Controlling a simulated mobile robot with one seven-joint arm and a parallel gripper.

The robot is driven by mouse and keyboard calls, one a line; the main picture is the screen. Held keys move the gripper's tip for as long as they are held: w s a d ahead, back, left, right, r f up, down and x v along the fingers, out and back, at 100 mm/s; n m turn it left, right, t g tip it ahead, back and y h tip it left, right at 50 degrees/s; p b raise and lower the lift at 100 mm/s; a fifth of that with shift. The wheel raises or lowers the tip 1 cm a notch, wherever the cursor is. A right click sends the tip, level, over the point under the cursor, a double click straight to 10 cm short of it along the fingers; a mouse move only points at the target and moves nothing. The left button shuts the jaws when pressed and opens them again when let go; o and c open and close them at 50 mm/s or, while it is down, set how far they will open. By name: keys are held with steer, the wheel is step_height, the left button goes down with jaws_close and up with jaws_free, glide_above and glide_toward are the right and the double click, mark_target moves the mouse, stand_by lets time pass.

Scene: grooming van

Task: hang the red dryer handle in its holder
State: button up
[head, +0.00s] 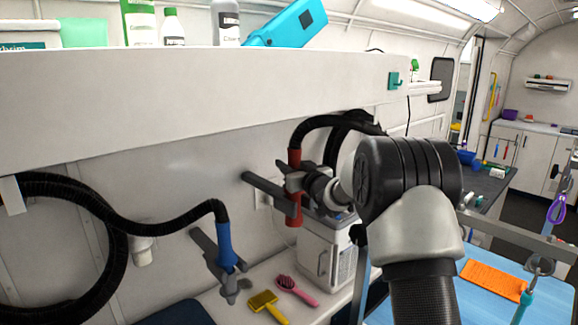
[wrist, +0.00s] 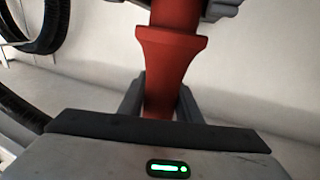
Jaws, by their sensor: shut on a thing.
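The red dryer handle (head: 294,216) hangs roughly upright at the wall, with a black hose running from its top. My gripper (head: 296,186) is shut around its middle; the wrist view shows the red handle (wrist: 168,65) between my two fingers (wrist: 160,105). A grey holder arm (head: 262,187) reaches the handle at the same place. In the wrist view, grey holder parts (wrist: 222,8) show beside the handle at the top edge. My gripper and wrist hide much of the contact, so I cannot tell whether the handle is seated.
A blue dryer handle (head: 225,246) sits in another grey holder at left. A yellow brush (head: 266,304) and a pink brush (head: 296,290) lie on the counter below. A white shelf (head: 200,110) overhangs the wall.

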steer(key=shift+f, duration=0.15)
steer(key=shift+f+b, duration=0.4)
steer(key=shift+b, duration=0.25)
steer(key=o, duration=1.3)
steer(key=shift+c, duration=0.2)
steer(key=o, duration=0.6)
steer(key=shift+f, duration=0.2)
steer(key=shift+o, duration=0.2)
